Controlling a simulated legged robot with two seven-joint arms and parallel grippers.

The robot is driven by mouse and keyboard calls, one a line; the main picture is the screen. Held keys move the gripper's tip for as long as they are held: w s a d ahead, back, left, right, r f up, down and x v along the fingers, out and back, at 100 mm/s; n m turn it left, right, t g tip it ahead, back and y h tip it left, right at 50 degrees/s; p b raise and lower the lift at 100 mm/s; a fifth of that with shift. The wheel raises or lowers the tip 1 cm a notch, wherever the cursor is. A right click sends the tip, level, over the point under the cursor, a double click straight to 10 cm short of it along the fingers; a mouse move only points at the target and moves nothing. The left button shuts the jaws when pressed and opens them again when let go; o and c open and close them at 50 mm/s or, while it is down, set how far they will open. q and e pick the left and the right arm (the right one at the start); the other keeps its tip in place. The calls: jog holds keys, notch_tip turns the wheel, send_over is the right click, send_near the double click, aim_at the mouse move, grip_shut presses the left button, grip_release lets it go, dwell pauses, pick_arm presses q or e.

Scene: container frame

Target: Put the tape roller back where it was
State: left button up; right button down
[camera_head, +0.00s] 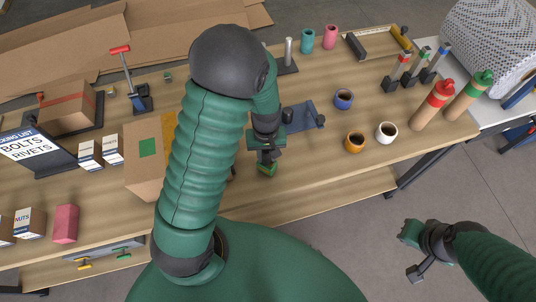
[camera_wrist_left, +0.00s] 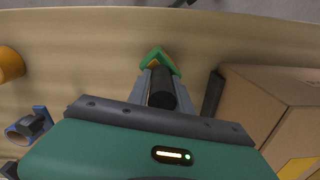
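My left gripper (camera_head: 268,160) points down over the front part of the bench, apart from the blue piece. In the left wrist view, its grey fingers flank a black cylinder (camera_wrist_left: 162,88), with a green and orange V-shaped tip beyond.
A cardboard box (camera_head: 145,170) stands left of my left arm. A blue mug (camera_head: 344,99), an orange mug (camera_head: 354,141) and a white mug (camera_head: 386,132) stand to the right. Red and green bottles (camera_head: 432,106) are farther right. Bare wood lies around the left gripper.

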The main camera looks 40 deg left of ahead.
pick_arm(q)
jog(key=o, duration=0.4)
jog(key=shift+s+a+f, duration=0.1)
jog(key=shift+s+a, duration=0.1)
jog(key=shift+a, duration=0.65)
jog(key=shift+s+a, duration=0.15)
jog(key=shift+s, duration=0.1)
jog(key=shift+w+d, duration=0.15)
jog(key=shift+d, duration=0.35)
jog(key=shift+w+d+r, duration=0.1)
jog(key=shift+d+r, duration=0.15)
notch_tip(320, 180, up, 11)
jog(key=a, duration=0.1)
jog(key=shift+s+d+f+m+t+b, duration=0.15)
jog(key=shift+s+d+m+t, duration=0.3)
jog(key=shift+s+d+m, duration=0.65)
jog(key=shift+s+d+f+m+t+b, duration=0.1)
jog(key=shift+s+d+f+m+t, duration=0.3)
jog(key=shift+m, duration=1.1)
jog(key=shift+s+d+f+m+t+b, duration=0.1)
jog(key=shift+s+d+m+t, duration=0.45)
jog(key=shift+s+d+m, duration=0.6)
pick_arm(e)
jog(key=shift+s+a+f, duration=0.15)
jog(key=shift+a, duration=0.7)
